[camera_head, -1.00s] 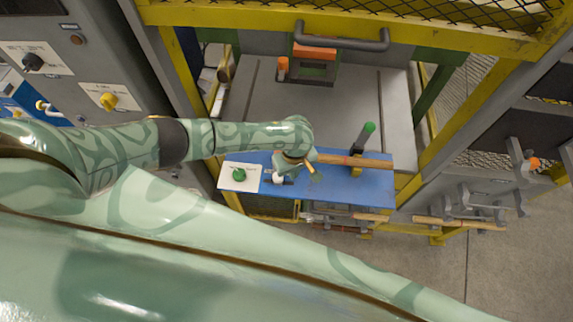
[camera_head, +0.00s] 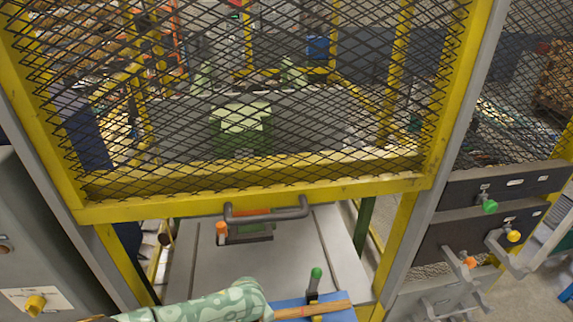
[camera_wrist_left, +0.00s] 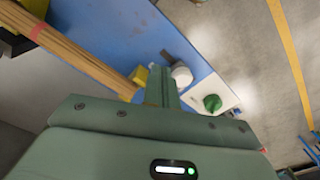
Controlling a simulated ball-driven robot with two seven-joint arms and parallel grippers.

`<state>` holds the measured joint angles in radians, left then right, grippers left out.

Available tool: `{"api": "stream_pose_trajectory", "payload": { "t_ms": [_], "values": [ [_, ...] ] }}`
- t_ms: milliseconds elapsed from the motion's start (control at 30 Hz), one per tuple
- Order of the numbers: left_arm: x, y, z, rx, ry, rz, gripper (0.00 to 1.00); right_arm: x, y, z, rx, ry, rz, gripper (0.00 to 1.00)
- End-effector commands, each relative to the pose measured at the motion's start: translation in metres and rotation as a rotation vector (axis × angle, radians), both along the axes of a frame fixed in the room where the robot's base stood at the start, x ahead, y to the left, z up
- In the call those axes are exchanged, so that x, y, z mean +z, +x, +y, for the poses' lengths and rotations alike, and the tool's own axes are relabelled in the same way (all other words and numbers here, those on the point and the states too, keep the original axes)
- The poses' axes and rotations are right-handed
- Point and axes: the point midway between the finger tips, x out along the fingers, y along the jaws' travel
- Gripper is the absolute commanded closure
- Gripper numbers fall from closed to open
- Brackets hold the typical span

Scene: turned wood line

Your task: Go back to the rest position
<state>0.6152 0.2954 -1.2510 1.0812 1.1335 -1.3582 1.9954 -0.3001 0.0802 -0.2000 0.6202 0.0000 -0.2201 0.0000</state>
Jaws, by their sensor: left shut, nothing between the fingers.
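My left gripper (camera_wrist_left: 168,92) is shut and empty in the left wrist view, with its fingers pointing over the blue board (camera_wrist_left: 195,50). A wooden rod (camera_wrist_left: 80,52) with a red mark runs along the board to the left of the fingers. A white round part (camera_wrist_left: 181,75) and a yellow block (camera_wrist_left: 139,76) are close by the fingertips; whether they touch cannot be told. In the head view my left arm comes in at the bottom edge and its gripper is out of the picture. The rod (camera_head: 318,309) shows there too. My right gripper is in neither view.
A green-tipped clamp lever (camera_head: 316,273) stands beside the rod. A green knob (camera_wrist_left: 212,103) sits on a white plate. Ahead is a yellow-framed mesh guard (camera_head: 260,185) with a dark handle (camera_head: 266,211). Grey cabinets stand on both sides.

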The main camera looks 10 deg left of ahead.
Motion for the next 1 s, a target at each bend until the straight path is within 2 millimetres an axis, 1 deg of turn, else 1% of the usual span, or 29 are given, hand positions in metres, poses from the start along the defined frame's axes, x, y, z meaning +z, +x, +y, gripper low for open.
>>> {"api": "stream_pose_trajectory", "payload": {
  "t_ms": [67,167,200,267,300,333,367,400,467,500,600,700,800,967,1000],
  "values": [
    [0.000,-0.009,-0.012,-0.057,-0.025,-0.002,1.00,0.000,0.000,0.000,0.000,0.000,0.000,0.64],
    [0.007,-0.035,-0.052,-0.275,-0.106,-0.044,1.00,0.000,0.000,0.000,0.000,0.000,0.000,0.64],
    [0.015,-0.047,-0.072,-0.402,-0.147,-0.090,1.00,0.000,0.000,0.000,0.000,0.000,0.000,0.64],
    [0.036,-0.060,-0.092,-0.599,-0.185,-0.196,1.00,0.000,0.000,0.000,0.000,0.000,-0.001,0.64],
    [0.054,-0.065,-0.096,-0.722,-0.181,-0.285,1.00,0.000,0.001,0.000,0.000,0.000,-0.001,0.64],
    [0.068,-0.067,-0.092,-0.805,-0.153,-0.350,1.00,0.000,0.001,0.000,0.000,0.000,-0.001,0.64],
    [0.082,-0.067,-0.083,-0.876,-0.111,-0.410,1.00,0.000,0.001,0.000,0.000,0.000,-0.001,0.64],
    [0.099,-0.067,-0.065,-0.957,-0.032,-0.471,1.00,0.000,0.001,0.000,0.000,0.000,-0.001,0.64],
    [0.121,-0.069,-0.029,-1.051,0.107,-0.517,1.00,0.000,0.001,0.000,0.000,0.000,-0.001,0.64],
    [0.133,-0.072,-0.006,-1.098,0.195,-0.523,1.00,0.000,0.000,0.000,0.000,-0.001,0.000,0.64],
    [0.156,-0.082,0.042,-1.179,0.372,-0.494,1.00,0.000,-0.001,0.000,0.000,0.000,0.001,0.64],
    [0.175,-0.094,0.082,-1.235,0.512,-0.437,1.00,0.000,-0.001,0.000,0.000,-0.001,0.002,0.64],
    [0.192,-0.109,0.116,-1.282,0.627,-0.364,1.00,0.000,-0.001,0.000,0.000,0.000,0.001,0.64],
    [0.221,-0.134,0.165,-1.345,0.784,-0.224,1.00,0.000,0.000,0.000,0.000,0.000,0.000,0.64],
    [0.205,-0.133,0.164,-1.358,0.778,-0.216,1.00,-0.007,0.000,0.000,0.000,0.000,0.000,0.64]
  ]
}}
